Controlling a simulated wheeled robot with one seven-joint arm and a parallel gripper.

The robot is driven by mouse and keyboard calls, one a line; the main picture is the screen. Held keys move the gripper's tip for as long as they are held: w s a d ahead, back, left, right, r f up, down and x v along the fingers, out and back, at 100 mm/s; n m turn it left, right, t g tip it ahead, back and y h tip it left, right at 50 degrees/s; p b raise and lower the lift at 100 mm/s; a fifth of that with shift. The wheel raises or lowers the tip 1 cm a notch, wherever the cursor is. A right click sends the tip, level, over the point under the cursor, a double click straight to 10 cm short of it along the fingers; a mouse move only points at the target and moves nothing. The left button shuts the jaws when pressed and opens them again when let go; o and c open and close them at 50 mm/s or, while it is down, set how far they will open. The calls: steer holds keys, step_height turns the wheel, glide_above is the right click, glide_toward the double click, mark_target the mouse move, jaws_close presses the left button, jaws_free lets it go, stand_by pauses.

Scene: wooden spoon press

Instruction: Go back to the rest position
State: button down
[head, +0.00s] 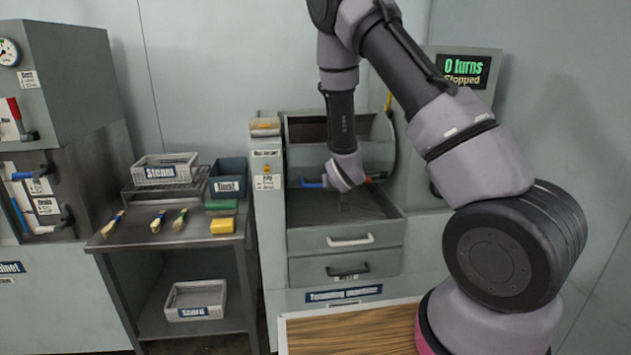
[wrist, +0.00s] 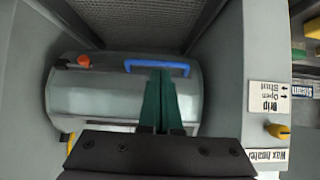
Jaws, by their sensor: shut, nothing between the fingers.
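My arm reaches over the tumbling machine, with its wrist low in front of the machine's bay in the head view. My gripper (wrist: 161,76) shows in the wrist view as two dark green fingers pressed together, with nothing between them. The fingers overlap the grey drum (wrist: 100,98), and their tips lie by its blue handle (wrist: 157,65); I cannot tell whether they touch it. In the head view the blue handle (head: 312,184) shows just left of my wrist, and the fingers are hidden. The machine's display (head: 464,70) reads "0 turns" and "Stopped".
A narrow wax heater (head: 267,190) stands left of the bay. A metal table (head: 170,234) further left holds a steam basket (head: 165,170), a dust bin (head: 228,180), several spoons and sponges. A wooden tabletop (head: 350,334) is in front. A cabinet (head: 70,70) stands at far left.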

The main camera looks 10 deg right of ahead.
steer(key=s+d+r+m+g, duration=0.15)
steer(key=s+r, duration=0.25)
steer(key=r, duration=0.4)
steer(key=s+d+r+m, duration=0.15)
steer(key=s+r, duration=0.25)
steer(key=r, duration=0.4)
steer(key=s+d+r+m+g, duration=0.15)
steer(key=s+r, duration=0.25)
steer(key=r, duration=0.4)
steer(key=s+r+y, duration=0.1)
steer(key=s+r, duration=0.4)
steer(key=s, duration=0.6)
steer(key=s+d+r+y, duration=0.1)
steer(key=s+r, duration=0.4)
steer(key=s, duration=0.7)
steer(key=shift+d+r+n+g, duration=0.2)
steer(key=shift+d+n+g, duration=0.05)
steer(key=shift+n+g, duration=0.1)
